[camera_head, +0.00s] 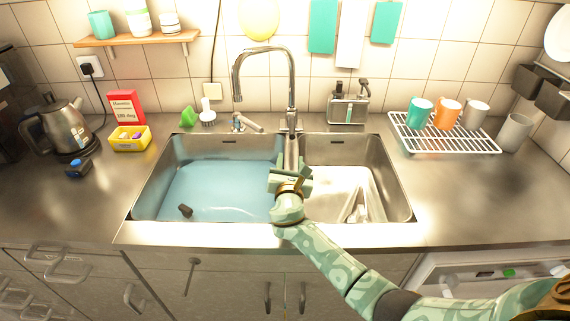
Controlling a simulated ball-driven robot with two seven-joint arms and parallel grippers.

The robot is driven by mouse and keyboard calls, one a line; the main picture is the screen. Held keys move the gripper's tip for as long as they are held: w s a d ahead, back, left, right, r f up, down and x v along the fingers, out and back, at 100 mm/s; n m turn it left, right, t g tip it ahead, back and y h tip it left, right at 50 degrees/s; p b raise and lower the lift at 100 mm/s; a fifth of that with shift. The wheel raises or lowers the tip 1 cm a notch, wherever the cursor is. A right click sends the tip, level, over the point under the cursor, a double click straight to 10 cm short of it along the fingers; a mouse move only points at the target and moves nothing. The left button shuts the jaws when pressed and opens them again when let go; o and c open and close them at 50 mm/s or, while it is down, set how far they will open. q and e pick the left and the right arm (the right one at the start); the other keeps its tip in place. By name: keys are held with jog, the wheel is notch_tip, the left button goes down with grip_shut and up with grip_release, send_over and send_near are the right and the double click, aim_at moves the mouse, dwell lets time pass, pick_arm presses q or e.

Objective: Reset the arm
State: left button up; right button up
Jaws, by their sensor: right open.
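My right arm comes in from the lower right, patterned in pale green. My right gripper (291,172) is over the divider between the two sink basins, below the tap (265,75). Its jaws are open, and I see nothing held in them. The wrist hides part of the divider and the sink's front rim. My left gripper and left arm are not in view.
The left basin (160,190) holds bluish water with a small dark object (185,210). The right basin (385,185) holds a pale, angular item (355,207). A kettle (62,128) stands left; a wire rack (445,142) with cups stands right. The right counter front is clear.

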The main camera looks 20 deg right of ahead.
jog(key=shift+d+f, duration=0.1)
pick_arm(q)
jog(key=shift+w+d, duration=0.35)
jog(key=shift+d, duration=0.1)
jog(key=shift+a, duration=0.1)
